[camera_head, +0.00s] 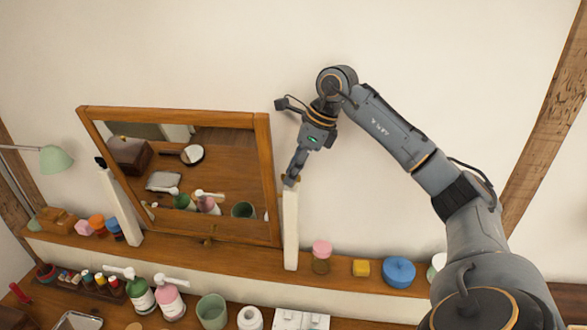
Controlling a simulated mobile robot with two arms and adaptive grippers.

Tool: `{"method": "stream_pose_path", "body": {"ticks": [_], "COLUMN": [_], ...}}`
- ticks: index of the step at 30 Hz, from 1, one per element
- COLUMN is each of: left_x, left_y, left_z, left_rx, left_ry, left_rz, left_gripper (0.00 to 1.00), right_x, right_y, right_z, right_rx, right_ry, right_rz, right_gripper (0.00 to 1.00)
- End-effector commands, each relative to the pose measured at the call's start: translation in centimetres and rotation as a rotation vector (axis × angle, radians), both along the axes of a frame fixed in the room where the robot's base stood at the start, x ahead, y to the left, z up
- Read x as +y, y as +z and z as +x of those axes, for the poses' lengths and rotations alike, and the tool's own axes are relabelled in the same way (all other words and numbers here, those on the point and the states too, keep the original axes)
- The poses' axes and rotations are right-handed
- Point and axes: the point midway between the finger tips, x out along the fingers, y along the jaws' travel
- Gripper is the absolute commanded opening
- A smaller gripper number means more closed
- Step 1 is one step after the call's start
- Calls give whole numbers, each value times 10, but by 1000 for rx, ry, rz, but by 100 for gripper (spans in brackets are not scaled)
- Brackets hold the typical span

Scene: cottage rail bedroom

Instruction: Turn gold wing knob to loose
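My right gripper (291,179) reaches down from the upper right. Its fingertips are at the top of the white post (290,230) on the right side of the tilting mirror (262,150). A small brownish-gold bit shows at the fingertips, which could be the gold wing knob; the fingers hide most of it. The fingers look close together, but I cannot tell whether they grip it. A dark knob (100,162) tops the left white post (121,205). A small brass piece (208,240) sits below the mirror's lower edge. My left gripper is not in view.
The wooden shelf (340,278) holds a pink-lidded jar (321,257), a yellow block (361,268) and a blue round tin (399,272) right of the post. Pump bottles (169,299) and a green cup (212,311) stand in front. A green lamp (55,159) is far left.

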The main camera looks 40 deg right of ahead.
Motion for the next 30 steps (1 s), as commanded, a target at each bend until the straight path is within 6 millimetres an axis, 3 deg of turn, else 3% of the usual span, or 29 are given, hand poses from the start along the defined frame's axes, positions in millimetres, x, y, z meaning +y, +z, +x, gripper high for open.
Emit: {"method": "stream_pose_path", "body": {"ticks": [2, 6, 7, 16, 30], "left_x": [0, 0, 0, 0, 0], "left_y": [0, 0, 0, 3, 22], "left_z": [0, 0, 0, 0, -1], "left_rx": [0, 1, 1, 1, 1], "left_ry": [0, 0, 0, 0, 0], "left_rz": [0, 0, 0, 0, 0], "left_gripper": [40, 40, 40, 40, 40], "right_x": [0, 0, 0, -1, -2], "right_y": [0, 0, 0, 2, 1], "right_z": [0, 0, 0, 0, 2], "right_rx": [0, 0, 0, 1, 0], "right_ry": [0, 0, 0, 35, 400], "right_rz": [0, 0, 0, -1, 0], "right_gripper": [29, 3, 0, 0, 0]}}
